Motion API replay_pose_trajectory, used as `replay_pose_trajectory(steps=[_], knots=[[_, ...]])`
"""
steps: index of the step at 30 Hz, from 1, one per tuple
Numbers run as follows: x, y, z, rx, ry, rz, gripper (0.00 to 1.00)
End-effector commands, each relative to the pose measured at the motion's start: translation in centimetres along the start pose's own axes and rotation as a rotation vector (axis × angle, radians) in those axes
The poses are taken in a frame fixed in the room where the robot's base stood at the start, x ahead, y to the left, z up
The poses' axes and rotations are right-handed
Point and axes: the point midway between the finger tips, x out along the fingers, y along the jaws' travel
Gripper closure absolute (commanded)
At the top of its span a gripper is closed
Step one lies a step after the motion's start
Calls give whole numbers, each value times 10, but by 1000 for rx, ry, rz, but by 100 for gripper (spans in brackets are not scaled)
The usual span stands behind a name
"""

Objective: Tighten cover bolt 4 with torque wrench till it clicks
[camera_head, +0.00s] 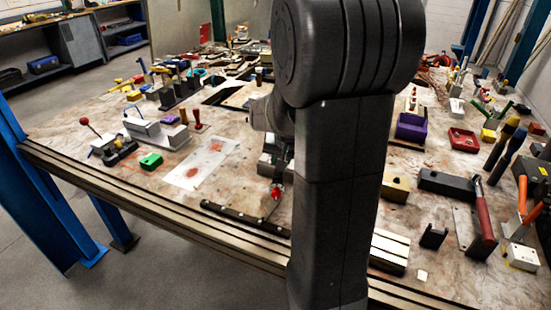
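My arm stands large in the middle of the view and hides much of the bench behind it. My gripper (283,165) shows only as a small dark part at the arm's left edge, low over the bench; its fingers are too small and too covered to read. A small red-tipped piece (277,191) is right below it, and I cannot tell whether it is held. A grey block (268,160) is beside the gripper, partly hidden. I cannot make out cover bolt 4 or the cover. I cannot pick out the torque wrench with certainty.
The bench (130,183) has a metal rail along its front edge. A black bar (240,220) lies near that edge. A white stained sheet (202,163) lies left of the gripper. A red-handled tool (483,210), a purple bin (411,128) and a red tray (463,140) are at right.

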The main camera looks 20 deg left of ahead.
Motion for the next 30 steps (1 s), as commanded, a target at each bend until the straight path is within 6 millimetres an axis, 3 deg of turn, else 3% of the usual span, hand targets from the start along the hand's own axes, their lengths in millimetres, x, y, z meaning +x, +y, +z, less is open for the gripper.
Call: replay_pose_trajectory(steps=[16,30], knots=[[-4,25,-4,-137,-27,-57,100],[-1,2,-1,-24,-3,-8,100]])
